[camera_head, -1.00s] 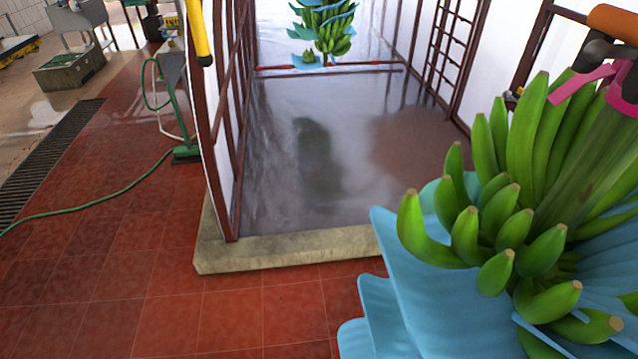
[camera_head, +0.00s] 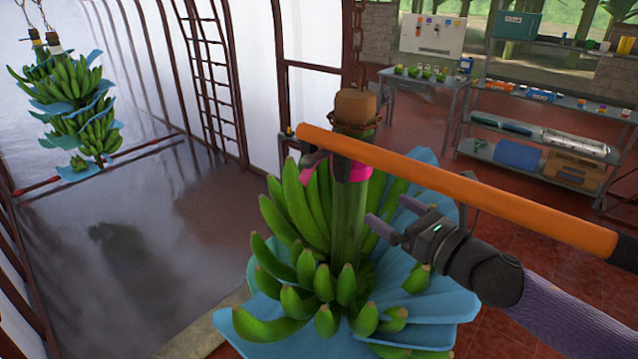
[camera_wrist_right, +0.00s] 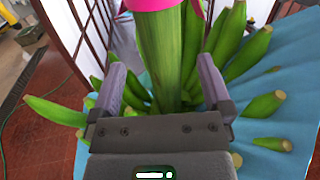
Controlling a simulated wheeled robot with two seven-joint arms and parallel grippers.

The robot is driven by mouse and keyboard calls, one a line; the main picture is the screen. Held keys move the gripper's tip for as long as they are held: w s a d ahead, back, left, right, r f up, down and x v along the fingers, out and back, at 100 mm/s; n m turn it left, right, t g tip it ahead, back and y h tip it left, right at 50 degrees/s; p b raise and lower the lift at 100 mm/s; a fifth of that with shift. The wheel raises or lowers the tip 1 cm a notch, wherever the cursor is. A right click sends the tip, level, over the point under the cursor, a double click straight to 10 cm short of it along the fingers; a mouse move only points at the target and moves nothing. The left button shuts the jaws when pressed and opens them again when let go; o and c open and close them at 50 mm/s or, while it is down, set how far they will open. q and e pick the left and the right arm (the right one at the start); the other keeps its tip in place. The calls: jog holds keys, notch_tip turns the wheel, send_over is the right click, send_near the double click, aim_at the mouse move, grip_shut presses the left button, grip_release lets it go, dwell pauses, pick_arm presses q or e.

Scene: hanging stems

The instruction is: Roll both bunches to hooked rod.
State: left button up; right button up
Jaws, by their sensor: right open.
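A near green banana bunch (camera_head: 297,205) hangs from a chain at the centre of the head view, with blue sheets around it and a pink band (camera_head: 352,172) near its top. Its thick green stem (camera_head: 348,225) also shows in the wrist view (camera_wrist_right: 170,52). My right gripper (camera_head: 395,216) is open just right of the stem, its fingers pointing at it; in the wrist view the stem lies in line with the gap (camera_wrist_right: 161,70). Further bunches (camera_head: 72,105) hang from two chains at far left. An orange rod (camera_head: 450,182) crosses before the near bunch's top. My left gripper is not visible.
A red-ended bar (camera_head: 140,153) spans the wet bay below the far bunches. A ladder-like frame (camera_head: 215,75) stands along the bay wall. A table (camera_head: 425,82) and loaded shelves (camera_head: 540,130) stand at back right. Red tiled floor lies right of the near bunch.

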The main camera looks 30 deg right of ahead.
aim_at(362, 192)
jog(key=shift+w+a, duration=0.25)
jog(key=w, duration=0.2)
jog(key=w+p, duration=0.1)
jog(key=w, duration=0.1)
jog(key=w+a, duration=0.1)
jog(key=w, duration=0.2)
jog(key=shift+r, duration=0.15)
jog(key=shift+w+a+p, duration=0.25)
jog(key=shift+w+p, duration=0.3)
jog(key=shift+w, duration=0.4)
grip_shut()
